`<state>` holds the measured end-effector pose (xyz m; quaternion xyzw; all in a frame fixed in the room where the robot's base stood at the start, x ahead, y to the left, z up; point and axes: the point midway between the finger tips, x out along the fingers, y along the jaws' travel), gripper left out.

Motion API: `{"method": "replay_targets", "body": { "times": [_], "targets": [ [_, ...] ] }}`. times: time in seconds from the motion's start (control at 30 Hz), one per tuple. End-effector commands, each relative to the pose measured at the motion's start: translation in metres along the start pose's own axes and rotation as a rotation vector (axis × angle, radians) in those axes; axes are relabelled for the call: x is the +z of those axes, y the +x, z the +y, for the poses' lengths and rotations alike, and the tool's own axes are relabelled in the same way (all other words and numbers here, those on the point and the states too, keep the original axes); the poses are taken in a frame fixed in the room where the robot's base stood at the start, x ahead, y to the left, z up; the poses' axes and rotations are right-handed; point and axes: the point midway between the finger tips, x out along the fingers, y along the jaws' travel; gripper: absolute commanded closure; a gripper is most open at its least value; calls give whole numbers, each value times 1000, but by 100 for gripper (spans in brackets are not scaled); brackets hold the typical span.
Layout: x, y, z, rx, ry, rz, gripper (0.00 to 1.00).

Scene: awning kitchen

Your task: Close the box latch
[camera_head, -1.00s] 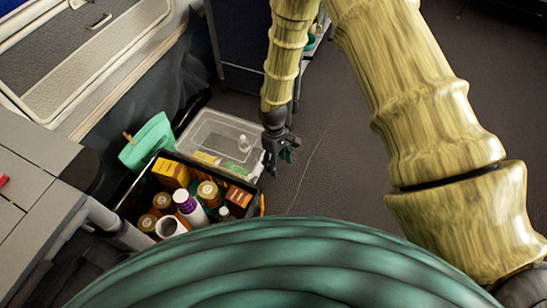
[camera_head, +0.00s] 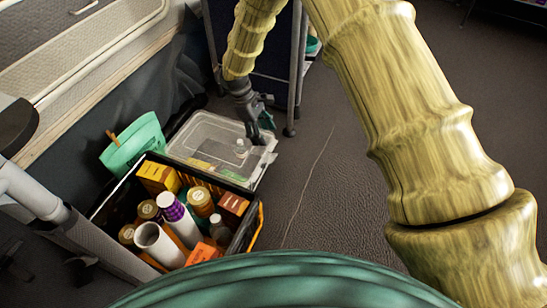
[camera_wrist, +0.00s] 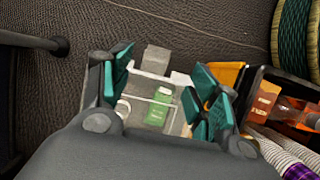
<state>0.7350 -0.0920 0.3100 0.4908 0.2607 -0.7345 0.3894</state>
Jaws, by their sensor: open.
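A clear plastic box (camera_head: 205,137) with a see-through lid sits on the floor behind a black crate. Small items show inside it, among them a green one (camera_wrist: 157,108) in the wrist view.
The black crate (camera_head: 250,236) with bottles, jars and cartons stands in front of the box. A green container (camera_head: 133,143) is at the left. A table leg (camera_head: 85,240) is front left, and a trolley (camera_head: 291,75) stands behind.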

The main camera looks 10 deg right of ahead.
Motion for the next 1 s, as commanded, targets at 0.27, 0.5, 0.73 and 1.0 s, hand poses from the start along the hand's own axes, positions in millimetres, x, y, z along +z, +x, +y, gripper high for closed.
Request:
{"method": "replay_targets", "body": {
  "times": [0.27,0.5,0.73,1.0],
  "targets": [
    [-1,18,0,1,-2,-1,39],
    [-2,54,0,0,-1,-2,39],
    [-2,91,0,0,-1,-1,39],
    [-1,108,0,1,0,0,39]
  ]
}}
